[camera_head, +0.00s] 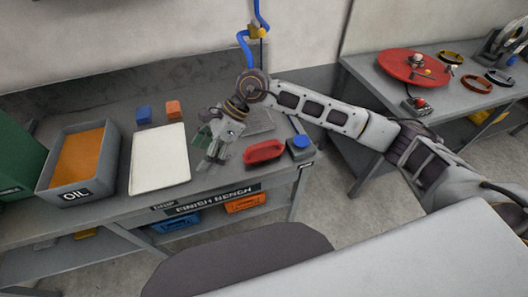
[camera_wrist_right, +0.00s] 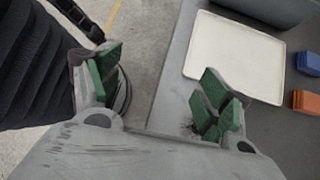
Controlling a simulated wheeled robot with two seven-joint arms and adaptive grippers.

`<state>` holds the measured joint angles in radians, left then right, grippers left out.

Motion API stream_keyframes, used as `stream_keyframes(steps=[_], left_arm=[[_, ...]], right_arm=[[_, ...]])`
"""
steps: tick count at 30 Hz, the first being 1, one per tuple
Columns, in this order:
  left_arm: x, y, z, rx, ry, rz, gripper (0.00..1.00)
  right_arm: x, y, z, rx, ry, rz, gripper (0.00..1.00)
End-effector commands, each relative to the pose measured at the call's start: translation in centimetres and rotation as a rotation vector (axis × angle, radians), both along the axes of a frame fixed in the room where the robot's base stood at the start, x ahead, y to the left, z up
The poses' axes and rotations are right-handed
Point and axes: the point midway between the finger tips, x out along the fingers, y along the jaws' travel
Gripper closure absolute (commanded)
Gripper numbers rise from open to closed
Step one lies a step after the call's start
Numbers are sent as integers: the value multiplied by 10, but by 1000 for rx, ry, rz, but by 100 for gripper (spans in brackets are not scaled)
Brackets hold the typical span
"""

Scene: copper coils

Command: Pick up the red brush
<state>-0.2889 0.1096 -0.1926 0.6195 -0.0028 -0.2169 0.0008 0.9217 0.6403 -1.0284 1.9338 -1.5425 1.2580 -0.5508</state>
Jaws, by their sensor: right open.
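The red brush (camera_head: 264,151) lies on the finish bench near its front right, beside a blue-topped grey item. My right gripper (camera_head: 208,150) is over the bench, left of the brush and apart from it, close to the white tray's right edge. In the right wrist view its green-padded fingers (camera_wrist_right: 158,88) are spread wide, with nothing between them. The brush does not show in the wrist view. My left gripper is in neither view.
The white tray (camera_head: 158,185) lies left of the gripper, with the oil bin (camera_head: 56,182) farther left. A blue block (camera_head: 144,114) and an orange block (camera_head: 173,109) stand behind the tray. The blue-topped item (camera_head: 300,144) sits close right of the brush.

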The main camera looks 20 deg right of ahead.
Motion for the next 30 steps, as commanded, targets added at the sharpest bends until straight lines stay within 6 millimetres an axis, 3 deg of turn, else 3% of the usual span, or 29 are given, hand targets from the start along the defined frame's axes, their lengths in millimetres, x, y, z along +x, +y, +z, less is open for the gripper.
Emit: stream_keyframes(steps=[7, 15, 21, 30], left_arm=[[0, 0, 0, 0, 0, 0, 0], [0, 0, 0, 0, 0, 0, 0], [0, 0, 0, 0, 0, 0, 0], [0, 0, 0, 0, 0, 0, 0]], right_arm=[[35, -74, -22, -323, -105, 41, 22], [65, -155, -19, -630, -163, 49, 22], [73, -181, -15, -724, -172, 46, 22], [73, -182, -15, -730, -172, 46, 22]])
